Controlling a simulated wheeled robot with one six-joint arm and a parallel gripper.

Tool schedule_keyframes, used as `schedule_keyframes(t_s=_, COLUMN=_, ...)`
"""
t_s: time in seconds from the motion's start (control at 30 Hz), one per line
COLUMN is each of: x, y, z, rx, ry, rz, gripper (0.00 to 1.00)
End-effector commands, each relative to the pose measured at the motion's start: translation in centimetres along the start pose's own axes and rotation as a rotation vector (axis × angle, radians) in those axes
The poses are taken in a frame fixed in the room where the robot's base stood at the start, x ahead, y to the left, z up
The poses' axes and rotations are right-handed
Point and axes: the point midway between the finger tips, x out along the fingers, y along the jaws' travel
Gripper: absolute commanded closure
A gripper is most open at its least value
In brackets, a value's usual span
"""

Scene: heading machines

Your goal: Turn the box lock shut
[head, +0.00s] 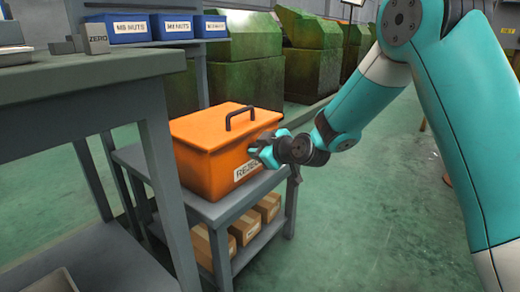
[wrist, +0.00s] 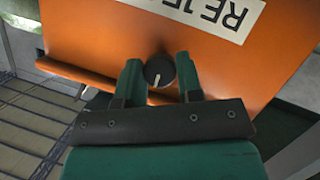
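An orange lidded box (head: 205,150) stands on a grey shelf cart, its lid down. In the wrist view its front face (wrist: 90,35) fills the upper picture, with the label upside down. The lock is a round dark knob (wrist: 158,71) with a white line pointing down in the picture. My gripper (wrist: 159,62) has one green finger on each side of the knob, very close to it. I see no clear grip on it, and the fingers stand apart. In the head view my gripper (head: 263,153) is at the box front and hides the knob.
A white label (wrist: 237,14) is beside the knob. A black handle (head: 240,115) tops the lid. Cardboard boxes (head: 245,228) sit on the cart's lower shelf. A grey workbench (head: 90,75) stands close at left. The green floor (head: 370,220) at right is clear.

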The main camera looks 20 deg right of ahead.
Motion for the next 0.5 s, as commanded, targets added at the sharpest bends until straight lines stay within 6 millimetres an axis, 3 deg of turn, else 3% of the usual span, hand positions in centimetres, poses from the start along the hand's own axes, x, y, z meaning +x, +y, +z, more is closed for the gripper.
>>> schedule_keyframes(t_s=0.5, x=-0.06, y=0.31, z=-0.11, rx=0.141, ry=-0.005, rz=-0.059, gripper=0.90)
